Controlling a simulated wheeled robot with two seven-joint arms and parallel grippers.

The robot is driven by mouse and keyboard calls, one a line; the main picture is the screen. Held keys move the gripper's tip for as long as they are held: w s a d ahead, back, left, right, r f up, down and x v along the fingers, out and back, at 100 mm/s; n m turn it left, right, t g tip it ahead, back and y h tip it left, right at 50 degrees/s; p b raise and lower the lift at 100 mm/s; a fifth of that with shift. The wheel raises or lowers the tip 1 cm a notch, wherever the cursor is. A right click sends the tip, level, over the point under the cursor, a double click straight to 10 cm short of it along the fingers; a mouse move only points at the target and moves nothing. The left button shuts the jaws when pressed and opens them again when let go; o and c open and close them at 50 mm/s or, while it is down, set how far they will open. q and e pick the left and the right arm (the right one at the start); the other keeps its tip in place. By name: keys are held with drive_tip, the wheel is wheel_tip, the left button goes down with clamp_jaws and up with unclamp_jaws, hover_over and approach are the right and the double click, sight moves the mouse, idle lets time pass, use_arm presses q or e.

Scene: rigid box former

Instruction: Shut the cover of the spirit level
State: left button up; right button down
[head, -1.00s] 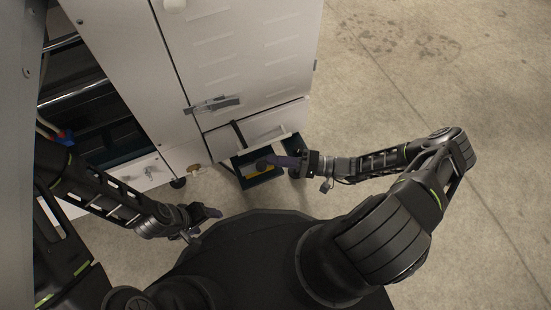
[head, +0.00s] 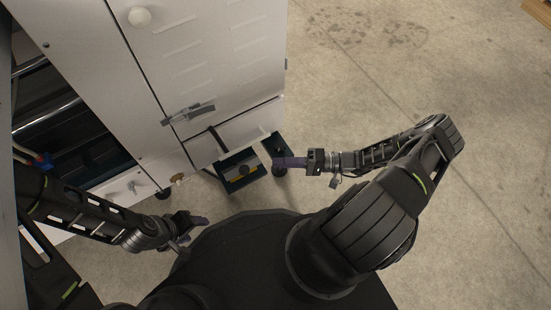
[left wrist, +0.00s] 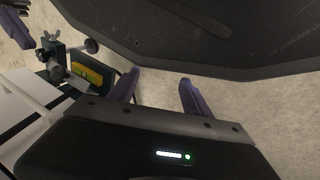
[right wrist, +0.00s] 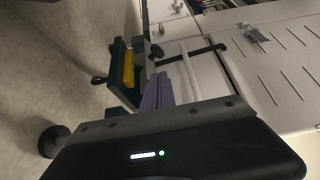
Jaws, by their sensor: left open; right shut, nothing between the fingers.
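The spirit level (head: 237,182) is a yellow body in a dark teal recess (head: 256,180) at the foot of the white machine. It also shows in the left wrist view (left wrist: 89,76) with a small green spot, and in the right wrist view (right wrist: 128,68). A dark round piece (head: 243,170) sits at its upper edge in the head view; I cannot tell if this is the cover. My right gripper (head: 276,162) is shut and empty, its purple fingertips just right of the level and apart from it. My left gripper (head: 206,221) is open and empty, lower left of the level.
The white machine door (head: 205,60) with its latch (head: 188,114) stands above the level. A black strap-like bar (head: 217,138) lies near the recess. Dark round feet stand on the floor. My base fills the bottom.

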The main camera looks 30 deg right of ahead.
use_arm(q)
drive_tip(key=shift+a, duration=0.1)
drive_tip(key=c, duration=0.5)
drive_tip(key=shift+w, duration=0.1)
drive_tip(key=shift+c, duration=0.4)
drive_tip(key=shift+a, duration=0.2)
drive_tip(key=c, duration=0.3)
use_arm(e)
drive_tip(key=s+a+f+n+g+h, duration=0.3)
drive_tip(key=s+a+f+g+h, duration=0.2)
drive_tip(key=s+a+g+h, duration=0.55)
use_arm(q)
drive_tip(key=shift+d, duration=0.3)
clamp_jaws()
use_arm(e)
drive_tip(key=w+a+r+t+h, duration=0.1)
drive_tip(key=w+a+r+t, duration=0.2)
drive_tip(key=r, duration=0.2)
drive_tip(key=shift+a+r+t+h, duration=0.25)
drive_tip(key=shift+r+t+h, duration=0.05)
drive_tip(key=shift+t+h, duration=0.05)
